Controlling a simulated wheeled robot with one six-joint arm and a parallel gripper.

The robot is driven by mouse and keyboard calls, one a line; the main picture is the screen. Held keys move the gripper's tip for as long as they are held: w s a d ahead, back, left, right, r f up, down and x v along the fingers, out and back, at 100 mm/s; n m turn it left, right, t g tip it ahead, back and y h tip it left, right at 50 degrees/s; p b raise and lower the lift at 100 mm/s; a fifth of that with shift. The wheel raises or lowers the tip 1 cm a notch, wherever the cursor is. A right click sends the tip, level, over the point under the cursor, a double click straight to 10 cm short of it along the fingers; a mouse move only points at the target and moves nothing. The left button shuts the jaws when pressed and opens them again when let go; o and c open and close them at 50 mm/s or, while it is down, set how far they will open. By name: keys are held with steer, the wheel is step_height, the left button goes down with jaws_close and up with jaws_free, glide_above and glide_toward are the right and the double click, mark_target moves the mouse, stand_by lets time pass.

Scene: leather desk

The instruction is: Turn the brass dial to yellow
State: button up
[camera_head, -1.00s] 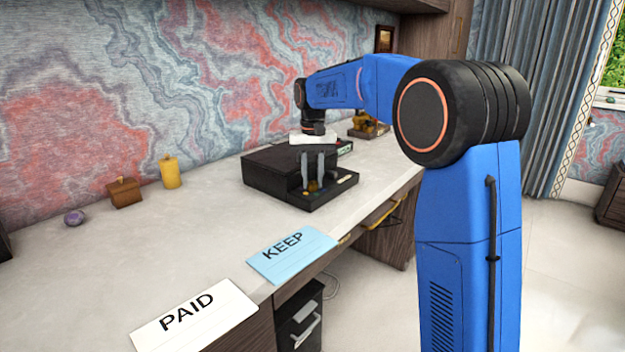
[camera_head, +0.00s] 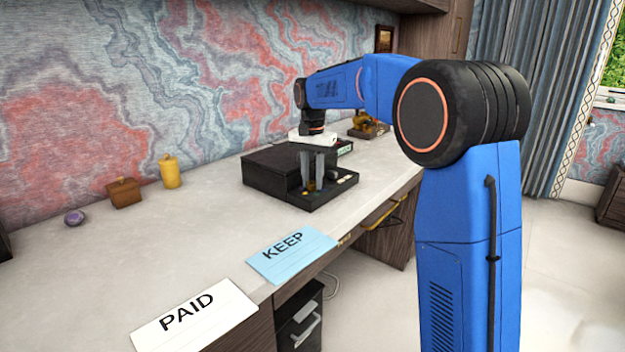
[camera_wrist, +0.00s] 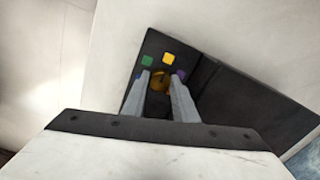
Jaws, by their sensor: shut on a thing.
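The brass dial (camera_wrist: 159,82) sits on the low front panel of a black box (camera_head: 276,172), with coloured squares around it. In the wrist view a green square (camera_wrist: 147,61), a yellow square (camera_wrist: 168,58) and a purple square (camera_wrist: 181,74) show. A blue one is partly hidden by the left finger. My gripper (camera_head: 313,185) points down over the panel, and its two grey fingers are shut on the dial, one on each side. They also show in the wrist view (camera_wrist: 160,88). Which colour the dial points to cannot be told.
A white PAID card (camera_head: 195,318) and a blue KEEP card (camera_head: 291,254) lie near the front edge of the desk. A small wooden box (camera_head: 124,193), a yellow candle (camera_head: 170,172) and a purple stone (camera_head: 74,217) stand at the left. The desk between them is clear.

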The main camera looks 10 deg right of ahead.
mark_target(313, 182)
steer(key=o, duration=1)
steer(key=shift+o, duration=0.2)
steer(key=shift+r, duration=0.15)
step_height(313, 182, up, 17)
steer(key=shift+r, duration=0.1)
